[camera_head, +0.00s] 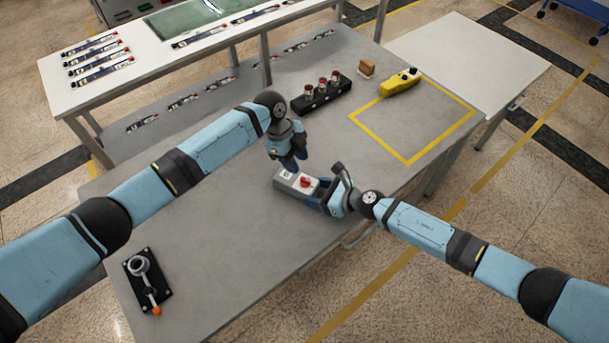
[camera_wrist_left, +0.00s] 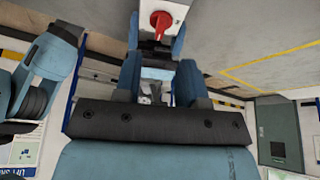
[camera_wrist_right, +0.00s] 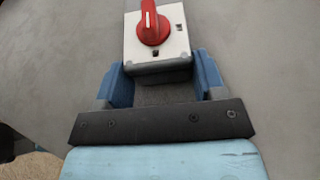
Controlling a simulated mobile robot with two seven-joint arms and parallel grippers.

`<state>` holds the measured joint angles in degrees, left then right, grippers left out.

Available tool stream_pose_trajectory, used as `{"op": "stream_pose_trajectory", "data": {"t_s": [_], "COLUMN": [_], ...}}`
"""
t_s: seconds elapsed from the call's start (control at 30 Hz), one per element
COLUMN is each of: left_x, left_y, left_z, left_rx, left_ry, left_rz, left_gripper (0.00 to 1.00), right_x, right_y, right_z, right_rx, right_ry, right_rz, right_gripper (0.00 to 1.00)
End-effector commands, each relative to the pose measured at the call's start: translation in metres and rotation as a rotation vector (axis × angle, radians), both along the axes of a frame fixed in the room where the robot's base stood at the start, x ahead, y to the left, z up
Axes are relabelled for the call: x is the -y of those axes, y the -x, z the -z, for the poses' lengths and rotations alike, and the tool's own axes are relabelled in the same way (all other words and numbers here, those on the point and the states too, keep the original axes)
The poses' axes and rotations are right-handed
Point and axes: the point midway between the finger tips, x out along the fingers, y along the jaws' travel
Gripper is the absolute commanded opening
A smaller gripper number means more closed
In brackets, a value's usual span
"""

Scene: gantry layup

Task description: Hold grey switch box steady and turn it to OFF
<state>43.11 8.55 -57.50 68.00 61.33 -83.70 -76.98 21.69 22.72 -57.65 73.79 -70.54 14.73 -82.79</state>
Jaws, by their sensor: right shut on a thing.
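The grey switch box (camera_head: 284,178) lies on the grey table, with a pale top plate and a red rotary knob (camera_head: 306,182). In the right wrist view the box (camera_wrist_right: 172,45) is beyond the finger bases, and the white mark on its red knob (camera_wrist_right: 152,27) points away from my gripper. My right gripper (camera_head: 323,198) is shut on the box's near right end. My left gripper (camera_head: 289,166) is above and behind the box, pointing down, with its fingers apart. The left wrist view shows the knob (camera_wrist_left: 160,22) past the fingers; they do not appear to grip it.
A black block with several red-topped parts (camera_head: 322,94), a brown block (camera_head: 367,68) and a yellow device (camera_head: 401,82) stand toward the back. A lever on a black plate (camera_head: 147,281) is at front left. The table inside the yellow outline is mostly clear.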

Motion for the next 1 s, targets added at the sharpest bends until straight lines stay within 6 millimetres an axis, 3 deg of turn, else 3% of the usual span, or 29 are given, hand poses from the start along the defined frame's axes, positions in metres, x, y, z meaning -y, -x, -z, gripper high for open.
{"op": "stream_pose_trajectory", "data": {"t_s": [0.1,0.33,0.73,0.77,0.9,1.0], "left_x": [0.009,0.019,0.022,0.022,0.022,0.022], "left_y": [0.006,0.011,0.013,0.013,0.013,0.014], "left_z": [0.023,0.052,0.061,0.061,0.061,0.061], "left_rx": [-0.003,-0.001,0.001,0.001,0.001,0.000], "left_ry": [-0.001,-0.001,-0.001,-0.001,-0.001,-0.001], "left_rz": [0.001,-0.001,0.000,0.000,0.000,0.000], "left_gripper": [0.37,0.37,0.37,0.35,0.03,0.00], "right_x": [0.000,0.000,0.000,0.000,0.000,0.000], "right_y": [0.000,0.000,0.000,0.000,0.000,0.000], "right_z": [0.000,0.000,0.000,0.000,0.000,0.000], "right_rx": [0.000,0.000,0.000,0.000,0.000,0.001], "right_ry": [0.000,0.000,0.000,0.000,0.000,0.000], "right_rz": [0.000,0.000,0.000,0.000,0.000,0.000], "right_gripper": [0.32,0.32,0.32,0.32,0.32,0.32]}}
